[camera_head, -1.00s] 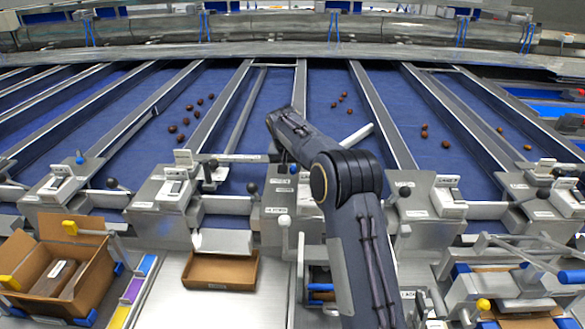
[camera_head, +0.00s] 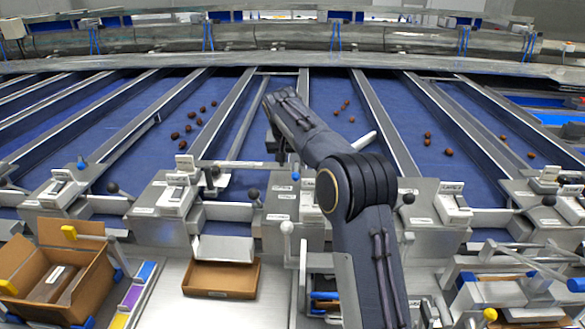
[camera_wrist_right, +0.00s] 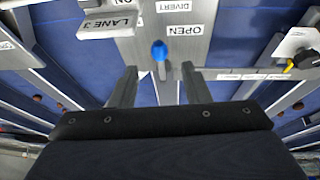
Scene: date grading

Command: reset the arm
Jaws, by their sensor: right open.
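My right arm reaches in from the bottom of the head view, bends at a dark elbow and extends up and left over the lanes. In the right wrist view, my right gripper (camera_wrist_right: 158,88) is open, with two dark fingers apart and nothing held between them. A blue-tipped lever (camera_wrist_right: 159,50) shows beyond the fingertips, beside labels reading OPEN, DIVERT and LANE 3. No contact with the lever is visible. In the head view the forearm hides most of the gripper. My left gripper is not in view.
Several brown dates (camera_head: 189,128) lie on the blue lanes. Lane control boxes with ball-topped levers (camera_head: 254,193) line the front. A shallow brown tray (camera_head: 221,278) and an open cardboard box (camera_head: 91,278) stand at the front left. A metal rail (camera_head: 540,270) is at right.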

